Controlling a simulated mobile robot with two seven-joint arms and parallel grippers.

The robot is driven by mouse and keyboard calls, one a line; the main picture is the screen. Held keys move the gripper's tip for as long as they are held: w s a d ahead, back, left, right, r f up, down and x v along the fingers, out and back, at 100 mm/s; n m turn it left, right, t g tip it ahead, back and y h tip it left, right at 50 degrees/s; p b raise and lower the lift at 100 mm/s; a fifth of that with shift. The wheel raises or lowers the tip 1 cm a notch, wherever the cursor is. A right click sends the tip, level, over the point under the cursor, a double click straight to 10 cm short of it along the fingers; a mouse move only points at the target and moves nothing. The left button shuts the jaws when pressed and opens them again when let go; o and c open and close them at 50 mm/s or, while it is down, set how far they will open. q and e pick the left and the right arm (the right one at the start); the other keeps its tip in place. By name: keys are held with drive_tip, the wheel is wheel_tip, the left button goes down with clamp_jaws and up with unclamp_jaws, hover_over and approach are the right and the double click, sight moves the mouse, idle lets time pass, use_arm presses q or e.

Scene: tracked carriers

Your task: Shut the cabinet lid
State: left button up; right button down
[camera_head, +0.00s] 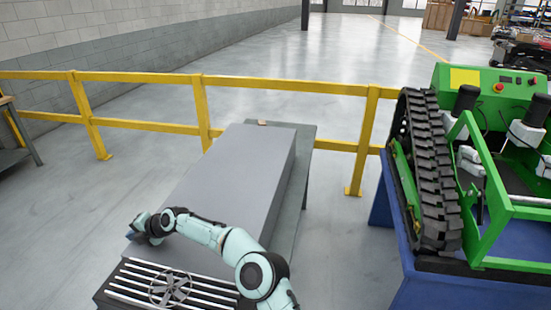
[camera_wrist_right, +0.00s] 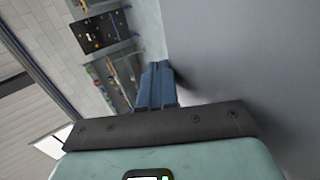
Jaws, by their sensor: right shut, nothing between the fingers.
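The cabinet (camera_head: 283,190) is a long grey box on a grey table beyond my arm. Its broad, flat grey top, which looks like the lid (camera_head: 222,172), appears to lie flat; I cannot tell whether a gap is left at its edge. My right arm reaches in front of its near end. My right gripper (camera_head: 133,237) is at the near left corner, partly hidden by its own wrist. In the right wrist view its blue fingers (camera_wrist_right: 157,86) are together and empty, close beside a large grey surface (camera_wrist_right: 235,55); contact is unclear. My left gripper is out of view.
A yellow railing (camera_head: 140,125) runs behind the cabinet. A green tracked carrier (camera_head: 495,150) stands on a blue stand (camera_head: 395,240) at the right. A small brown object (camera_head: 262,122) lies at the cabinet's far end. Open floor lies between cabinet and carrier.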

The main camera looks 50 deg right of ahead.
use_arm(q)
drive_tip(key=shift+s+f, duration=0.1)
use_arm(e)
drive_tip(key=shift+s+r, duration=0.1)
idle(0.3)
drive_tip(key=shift+s+d+r, duration=0.1)
drive_tip(key=shift+s+d, duration=0.1)
drive_tip(key=b+v, duration=0.5)
drive_tip(key=v, duration=0.7)
drive_tip(key=shift+s+d+r, duration=0.1)
drive_tip(key=shift+s+r, duration=0.1)
drive_tip(key=shift+s, duration=0.1)
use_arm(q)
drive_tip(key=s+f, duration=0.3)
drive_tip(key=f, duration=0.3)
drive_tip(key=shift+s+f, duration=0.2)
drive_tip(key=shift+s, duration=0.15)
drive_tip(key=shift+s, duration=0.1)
